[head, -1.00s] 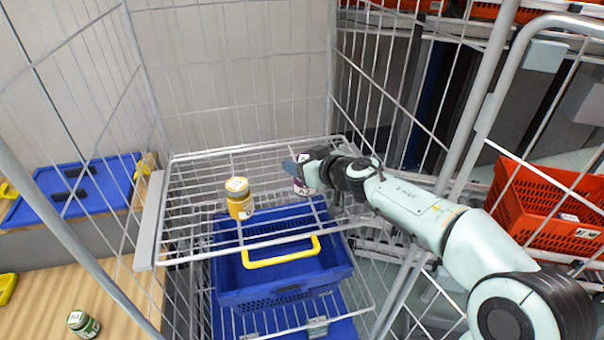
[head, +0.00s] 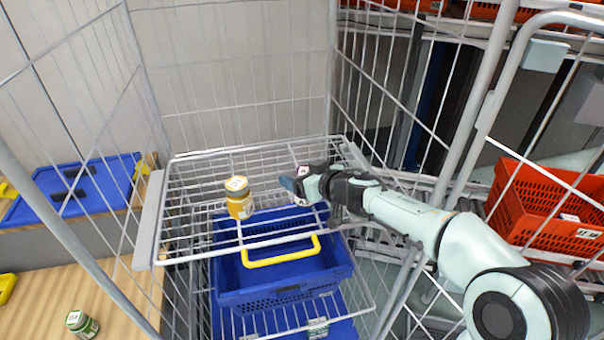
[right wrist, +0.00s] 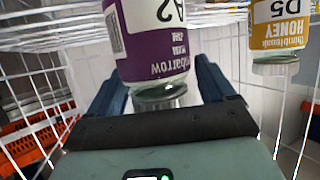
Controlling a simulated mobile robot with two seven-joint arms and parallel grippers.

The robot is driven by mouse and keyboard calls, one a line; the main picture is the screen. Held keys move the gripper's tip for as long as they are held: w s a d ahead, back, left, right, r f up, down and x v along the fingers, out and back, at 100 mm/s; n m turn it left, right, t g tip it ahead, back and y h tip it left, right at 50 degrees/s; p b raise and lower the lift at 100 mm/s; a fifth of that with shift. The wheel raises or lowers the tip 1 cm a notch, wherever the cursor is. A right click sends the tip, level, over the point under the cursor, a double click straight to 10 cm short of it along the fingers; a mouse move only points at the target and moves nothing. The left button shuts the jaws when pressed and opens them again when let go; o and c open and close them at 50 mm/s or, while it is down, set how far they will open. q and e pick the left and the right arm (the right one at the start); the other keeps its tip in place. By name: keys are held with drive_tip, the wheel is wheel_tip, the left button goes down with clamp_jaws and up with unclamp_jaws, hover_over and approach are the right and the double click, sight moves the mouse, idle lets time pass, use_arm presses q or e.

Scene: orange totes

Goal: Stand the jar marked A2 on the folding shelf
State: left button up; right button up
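The jar marked A2 (right wrist: 152,40) has a purple label and fills the middle of the right wrist view, upside down there. In the head view it shows as a pale lid (head: 303,171) over the right part of the folding shelf (head: 180,200), mostly covered by my gripper. My right gripper (head: 298,185) is shut on the jar, with one finger on each side of it. Its fingers also show in the right wrist view (right wrist: 158,78). I cannot tell whether the jar's base touches the shelf. The folding shelf is a white wire rack, lying level. My left gripper is out of view.
A yellow honey jar D5 (head: 240,204) stands on the shelf left of my gripper. A blue crate (head: 270,290) with a yellow handle sits below. Wire cage walls surround the shelf. An orange tote (head: 535,205) stands right.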

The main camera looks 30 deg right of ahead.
drive_tip(key=shift+r, duration=0.2)
drive_tip(key=shift+p+v, duration=0.45)
drive_tip(key=shift+v, duration=0.75)
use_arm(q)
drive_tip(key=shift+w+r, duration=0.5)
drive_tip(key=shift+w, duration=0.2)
use_arm(e)
drive_tip(key=v, duration=0.9)
drive_tip(key=shift+s, duration=0.25)
drive_tip(key=shift+r, duration=0.1)
